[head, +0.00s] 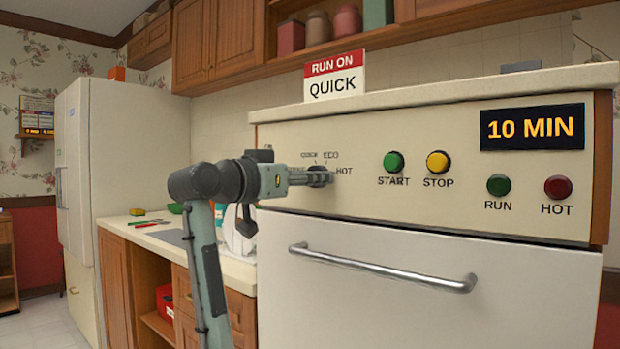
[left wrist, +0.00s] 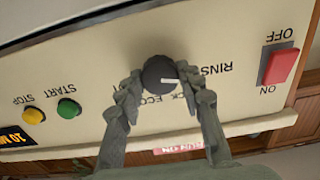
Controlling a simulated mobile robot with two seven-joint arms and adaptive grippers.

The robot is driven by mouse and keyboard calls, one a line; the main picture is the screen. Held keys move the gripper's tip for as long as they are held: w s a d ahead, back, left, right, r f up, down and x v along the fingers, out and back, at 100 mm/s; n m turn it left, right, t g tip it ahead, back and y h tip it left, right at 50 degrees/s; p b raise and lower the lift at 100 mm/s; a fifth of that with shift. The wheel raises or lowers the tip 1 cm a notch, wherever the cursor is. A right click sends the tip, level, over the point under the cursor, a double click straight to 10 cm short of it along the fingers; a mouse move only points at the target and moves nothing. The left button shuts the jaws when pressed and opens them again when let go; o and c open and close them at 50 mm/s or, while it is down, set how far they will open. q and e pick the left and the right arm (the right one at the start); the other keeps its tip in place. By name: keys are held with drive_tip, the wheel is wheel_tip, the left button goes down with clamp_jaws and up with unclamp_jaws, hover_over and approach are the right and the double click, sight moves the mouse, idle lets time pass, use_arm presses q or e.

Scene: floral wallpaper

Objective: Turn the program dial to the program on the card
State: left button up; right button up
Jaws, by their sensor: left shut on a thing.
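The card (head: 335,77) on top of the cream machine reads "RUN ON QUICK". My left gripper (head: 320,177) is shut on the dial, one finger on each side, also in the left wrist view (left wrist: 163,85). ECO and part of QUICK show below the dial, and a finger covers HOT. My right gripper is not in view.
A green START button (head: 394,162), a yellow STOP button (head: 438,162) and a "10 MIN" display (head: 532,127) sit right of the dial. A red ON/OFF switch (left wrist: 280,66) is beyond RINSE. A door handle (head: 385,268) projects below; a counter (head: 165,235) lies left.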

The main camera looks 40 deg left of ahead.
use_arm(q)
drive_tip(key=shift+m, duration=0.3)
drive_tip(key=shift+m+p, duration=0.3)
drive_tip(key=shift+m, duration=4.2)
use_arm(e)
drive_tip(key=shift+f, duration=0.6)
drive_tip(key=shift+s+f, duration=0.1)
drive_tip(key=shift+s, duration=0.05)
use_arm(q)
drive_tip(key=o, duration=1.2)
drive_tip(key=shift+c, duration=0.2)
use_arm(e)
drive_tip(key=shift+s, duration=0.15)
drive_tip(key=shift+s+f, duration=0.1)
